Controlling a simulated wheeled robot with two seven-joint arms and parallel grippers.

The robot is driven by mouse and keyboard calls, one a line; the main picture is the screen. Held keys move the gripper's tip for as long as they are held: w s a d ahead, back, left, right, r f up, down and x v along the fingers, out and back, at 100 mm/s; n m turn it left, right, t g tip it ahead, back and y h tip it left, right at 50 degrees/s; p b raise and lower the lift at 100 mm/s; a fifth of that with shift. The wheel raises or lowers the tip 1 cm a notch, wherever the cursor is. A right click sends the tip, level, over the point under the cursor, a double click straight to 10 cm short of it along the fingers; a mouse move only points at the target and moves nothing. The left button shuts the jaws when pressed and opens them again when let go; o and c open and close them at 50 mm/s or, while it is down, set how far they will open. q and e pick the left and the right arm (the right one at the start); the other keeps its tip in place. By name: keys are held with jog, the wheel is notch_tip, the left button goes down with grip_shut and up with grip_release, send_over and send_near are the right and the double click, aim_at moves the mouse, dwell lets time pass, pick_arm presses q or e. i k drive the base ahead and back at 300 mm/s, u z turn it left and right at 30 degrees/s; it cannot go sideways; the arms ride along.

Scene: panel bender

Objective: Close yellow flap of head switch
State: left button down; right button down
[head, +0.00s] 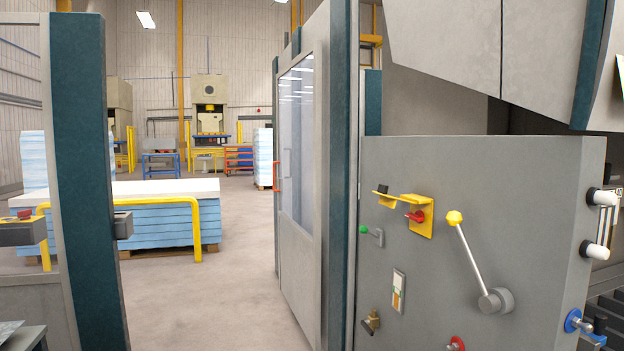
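The head switch is on the upper part of a grey machine panel (530,180). It has a yellow bracket (424,230) with a red knob (414,216) in it. The yellow flap (390,199) stands open, sticking out to the left from the bracket's upper edge, with a small black piece (384,188) at its outer end. The red knob is uncovered. Neither of my grippers is in view.
A lever with a yellow knob (454,218) is right of the switch. A green-knobbed handle (365,229) is to the left, a brass fitting (372,319) below. White knobs (597,250) line the right edge.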

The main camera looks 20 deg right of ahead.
aim_at(385, 200)
jog(key=u, duration=0.35)
jog(key=i, duration=0.9)
jog(key=z, duration=0.1)
